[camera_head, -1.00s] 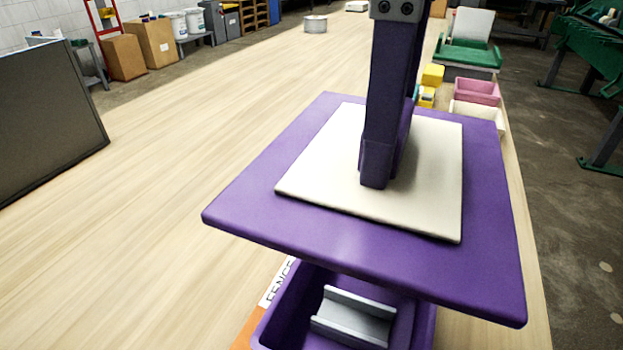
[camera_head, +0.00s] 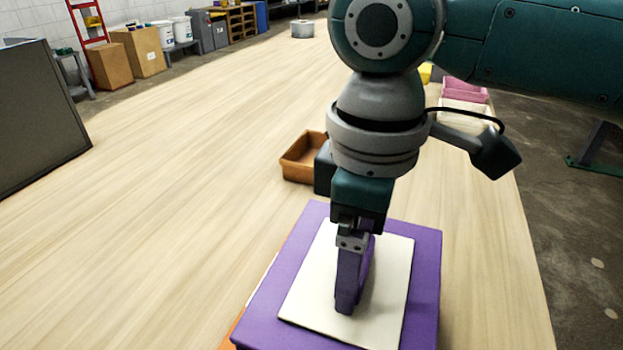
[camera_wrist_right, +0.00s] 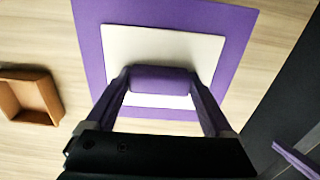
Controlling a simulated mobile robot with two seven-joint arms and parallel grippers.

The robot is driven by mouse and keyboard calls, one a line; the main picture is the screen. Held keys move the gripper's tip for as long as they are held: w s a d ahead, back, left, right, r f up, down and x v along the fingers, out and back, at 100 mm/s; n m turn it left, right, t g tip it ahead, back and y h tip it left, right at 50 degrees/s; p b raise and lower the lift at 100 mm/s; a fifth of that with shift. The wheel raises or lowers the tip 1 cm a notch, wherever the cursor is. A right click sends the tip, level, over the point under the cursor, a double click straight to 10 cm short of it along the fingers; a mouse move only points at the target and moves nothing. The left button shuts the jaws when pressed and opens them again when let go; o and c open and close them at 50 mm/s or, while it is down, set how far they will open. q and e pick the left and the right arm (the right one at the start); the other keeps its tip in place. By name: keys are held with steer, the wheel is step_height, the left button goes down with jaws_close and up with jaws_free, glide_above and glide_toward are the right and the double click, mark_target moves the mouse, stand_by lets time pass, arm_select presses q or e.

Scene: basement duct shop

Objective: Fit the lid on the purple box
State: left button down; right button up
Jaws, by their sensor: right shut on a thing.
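The lid is a flat purple plate (camera_head: 425,280) with a cream panel (camera_head: 388,285) on top, low in the middle of the head view. My right gripper (camera_head: 352,290) comes down over the panel from above. In the wrist view, my right gripper (camera_wrist_right: 160,92) is shut on the lid's purple handle (camera_wrist_right: 160,78), and the lid (camera_wrist_right: 90,35) lies flat behind it. The purple box is hidden beneath the lid, so I cannot tell whether the lid is seated on its rim. My left gripper is out of view.
An orange tray (camera_head: 299,160) stands on the wooden bench just beyond the lid, partly behind my right arm. Pink (camera_head: 464,90) and cream (camera_head: 468,110) bins stand along the right edge. A dark panel (camera_head: 38,120) stands at left. The bench between is clear.

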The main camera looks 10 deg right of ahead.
steer(key=shift+f, duration=0.55)
steer(key=o, duration=1.2)
